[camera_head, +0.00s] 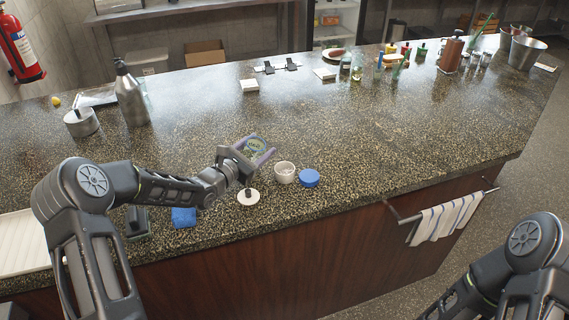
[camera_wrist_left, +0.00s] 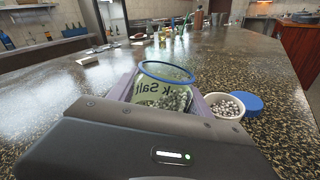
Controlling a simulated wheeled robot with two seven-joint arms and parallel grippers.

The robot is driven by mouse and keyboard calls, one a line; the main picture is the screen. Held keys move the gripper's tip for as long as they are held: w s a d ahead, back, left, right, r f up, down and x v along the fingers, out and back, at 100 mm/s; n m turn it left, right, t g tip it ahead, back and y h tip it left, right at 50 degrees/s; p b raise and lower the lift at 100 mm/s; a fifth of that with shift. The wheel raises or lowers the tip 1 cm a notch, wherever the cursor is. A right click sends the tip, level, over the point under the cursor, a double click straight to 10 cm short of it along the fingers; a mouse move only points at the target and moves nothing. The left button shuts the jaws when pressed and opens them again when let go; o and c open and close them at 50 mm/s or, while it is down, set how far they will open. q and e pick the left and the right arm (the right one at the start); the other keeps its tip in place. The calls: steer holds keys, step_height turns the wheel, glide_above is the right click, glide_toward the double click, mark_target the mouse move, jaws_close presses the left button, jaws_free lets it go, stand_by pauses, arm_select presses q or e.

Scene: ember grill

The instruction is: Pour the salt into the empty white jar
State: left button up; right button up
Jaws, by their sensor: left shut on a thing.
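My left gripper (camera_head: 252,156) is shut on a clear glass salt jar (camera_head: 257,143), held above the counter just left of and behind the white jar (camera_head: 284,173). In the left wrist view the salt jar (camera_wrist_left: 160,93) has a blue rim, an open top, lettering with "Salt", and pale and dark grains inside. Its exact tilt is hard to tell. The white jar also shows there (camera_wrist_left: 224,106), standing upright with similar grains in it. A blue lid (camera_head: 309,178) lies right of the white jar. A white lid with a dark knob (camera_head: 248,197) lies below the gripper. My right gripper is out of view.
The speckled counter (camera_head: 220,110) is clear behind the jars. A steel bottle (camera_head: 131,98) and a metal pot (camera_head: 82,122) stand at the left. A blue cloth or sponge (camera_head: 184,217) lies near the front edge. Bottles and a metal bucket (camera_head: 526,53) stand far right.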

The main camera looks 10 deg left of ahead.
mark_target(252, 139)
arm_select(q)
steer(key=r+n+p, duration=0.1)
steer(key=a+r+n+p, duration=0.1)
steer(key=r+p, duration=0.1)
steer(key=shift+a+t, duration=0.1)
steer(key=shift+t, duration=0.3)
steer(key=shift+w+f+n+b, duration=0.1)
steer(key=shift+f+n+b, duration=0.25)
steer(key=shift+n+b, duration=0.1)
steer(key=shift+a+r+h, duration=0.15)
steer(key=shift+r+h, duration=0.15)
steer(key=shift+r, duration=0.1)
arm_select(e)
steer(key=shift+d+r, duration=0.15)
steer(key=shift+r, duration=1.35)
